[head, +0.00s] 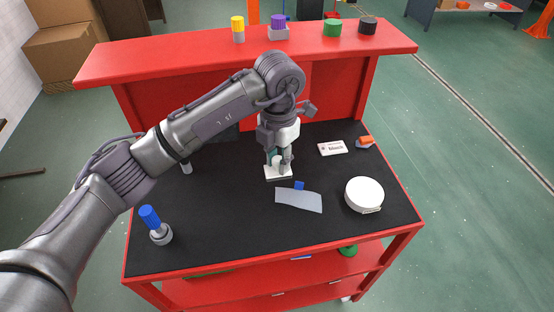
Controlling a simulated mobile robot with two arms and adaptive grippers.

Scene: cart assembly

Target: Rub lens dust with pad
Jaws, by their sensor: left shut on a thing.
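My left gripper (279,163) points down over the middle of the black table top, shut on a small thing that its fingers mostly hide. A white flat block (279,175) with a pale upright part shows right at and below the fingertips; I cannot tell whether this is the held thing or a stand under it. A bit of teal shows by the fingers. A light grey sheet (298,201) lies just in front, with a small blue piece (299,185) at its far edge. I cannot tell for sure which thing is the lens or the pad. My right gripper is out of view.
A white round case (364,195) sits at right. A white label card (332,148) and an orange-topped item (366,141) lie behind it. Several coloured cylinders stand on the raised red shelf (190,52). The table's front middle is clear.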

